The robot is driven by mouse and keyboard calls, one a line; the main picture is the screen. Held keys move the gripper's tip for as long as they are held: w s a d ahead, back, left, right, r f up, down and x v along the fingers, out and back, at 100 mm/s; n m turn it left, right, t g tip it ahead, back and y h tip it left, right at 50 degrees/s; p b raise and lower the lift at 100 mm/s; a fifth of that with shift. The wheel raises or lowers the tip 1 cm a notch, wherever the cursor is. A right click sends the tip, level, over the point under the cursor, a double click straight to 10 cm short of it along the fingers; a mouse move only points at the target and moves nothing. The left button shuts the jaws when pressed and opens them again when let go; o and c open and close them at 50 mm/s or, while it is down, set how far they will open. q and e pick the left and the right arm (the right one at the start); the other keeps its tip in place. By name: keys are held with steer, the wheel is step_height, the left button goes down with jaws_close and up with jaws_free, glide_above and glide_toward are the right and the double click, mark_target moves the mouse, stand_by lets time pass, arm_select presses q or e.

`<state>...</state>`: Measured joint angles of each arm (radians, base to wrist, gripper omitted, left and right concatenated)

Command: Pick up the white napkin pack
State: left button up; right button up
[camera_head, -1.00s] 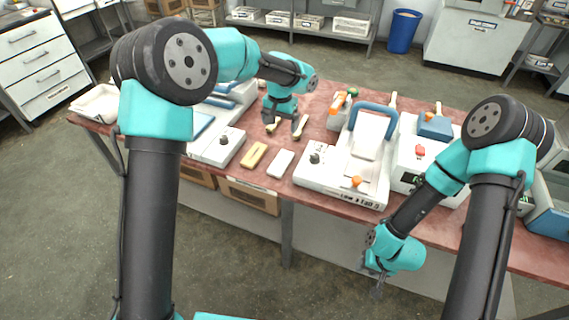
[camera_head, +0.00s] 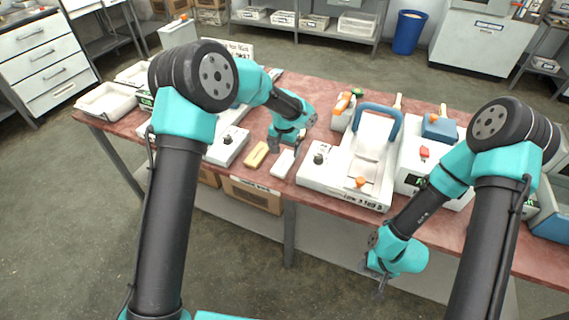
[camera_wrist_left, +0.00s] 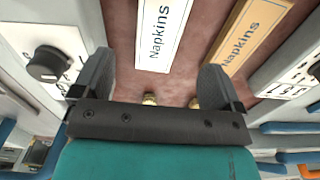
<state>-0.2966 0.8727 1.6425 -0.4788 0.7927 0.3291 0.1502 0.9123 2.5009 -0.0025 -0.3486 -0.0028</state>
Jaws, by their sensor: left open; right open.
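The white napkin pack (camera_head: 283,163) lies flat on the red table in the head view, beside a yellow napkin pack (camera_head: 256,155) on its left. In the left wrist view the white pack (camera_wrist_left: 163,32), printed "Napkins", lies between and beyond my open left fingers (camera_wrist_left: 155,85); the yellow pack (camera_wrist_left: 245,36) is right of it. My left gripper (camera_head: 285,146) is open and empty, just above the far end of the white pack. My right gripper (camera_head: 374,282) hangs low in front of the table's front edge, away from the packs.
A white press with a blue handle (camera_head: 376,112) and black knob stands right of the packs. Another white machine with a black knob (camera_head: 227,139) stands to their left. Two small spoon tips (camera_wrist_left: 150,99) show between my left fingers. Table (camera_head: 283,198) is bare in front of the packs.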

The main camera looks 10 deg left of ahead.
mark_target(285, 162)
arm_select(q)
steer(key=shift+f, duration=0.55)
steer(key=shift+f, duration=0.15)
steer(key=shift+d+f, duration=0.1)
steer(key=shift+f, duration=2.35)
steer(key=c, duration=1)
